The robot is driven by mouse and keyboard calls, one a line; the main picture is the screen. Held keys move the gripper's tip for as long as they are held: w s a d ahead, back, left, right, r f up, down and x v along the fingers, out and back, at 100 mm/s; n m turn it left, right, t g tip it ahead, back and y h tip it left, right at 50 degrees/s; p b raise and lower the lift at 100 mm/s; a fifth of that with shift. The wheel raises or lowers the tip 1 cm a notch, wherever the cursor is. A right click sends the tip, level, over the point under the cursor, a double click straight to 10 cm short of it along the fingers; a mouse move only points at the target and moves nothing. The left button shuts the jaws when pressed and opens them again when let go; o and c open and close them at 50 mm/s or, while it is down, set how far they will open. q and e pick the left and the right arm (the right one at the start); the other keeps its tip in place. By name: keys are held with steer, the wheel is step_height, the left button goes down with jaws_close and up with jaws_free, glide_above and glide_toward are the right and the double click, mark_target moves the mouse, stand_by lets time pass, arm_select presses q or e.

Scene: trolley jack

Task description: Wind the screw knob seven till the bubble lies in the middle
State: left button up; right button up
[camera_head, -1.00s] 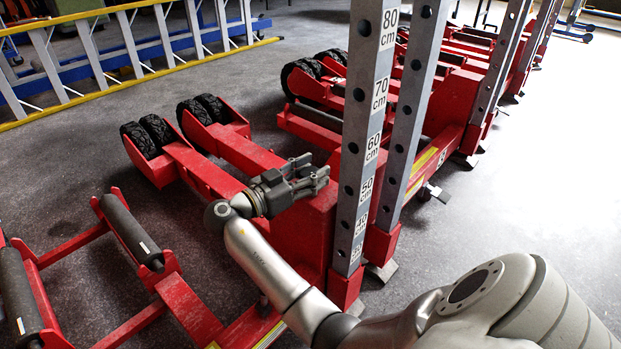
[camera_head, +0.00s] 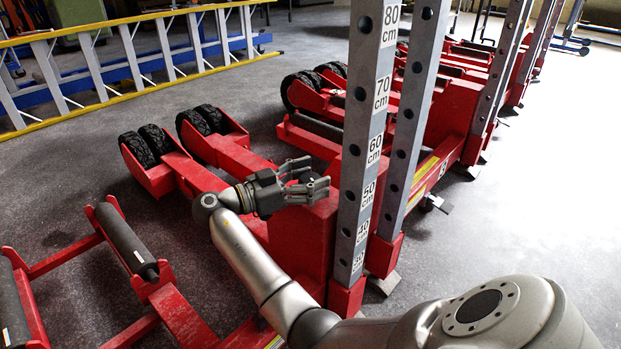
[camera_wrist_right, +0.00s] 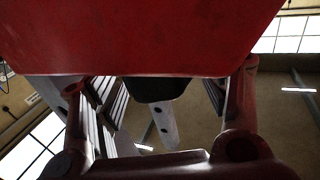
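My right gripper (camera_head: 318,173) is in the head view, beside the grey upright post (camera_head: 361,160) with the cm labels. It is above the red body (camera_head: 303,240) of a trolley jack, its two fingers apart with nothing seen between them. I cannot make out a screw knob, a number seven or a bubble in either view. My left gripper is not in view.
Red frames with black wheels (camera_head: 148,146) lie left of the post. A red roller frame (camera_head: 125,240) is at the lower left. More red jacks stand behind. A yellow-edged ladder (camera_head: 130,55) lies at the back left. Grey floor is clear at right.

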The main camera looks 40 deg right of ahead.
steer(key=shift+a, duration=0.1)
steer(key=v, duration=1.1)
steer(key=shift+w+a, duration=0.2)
steer(key=shift+a, duration=0.2)
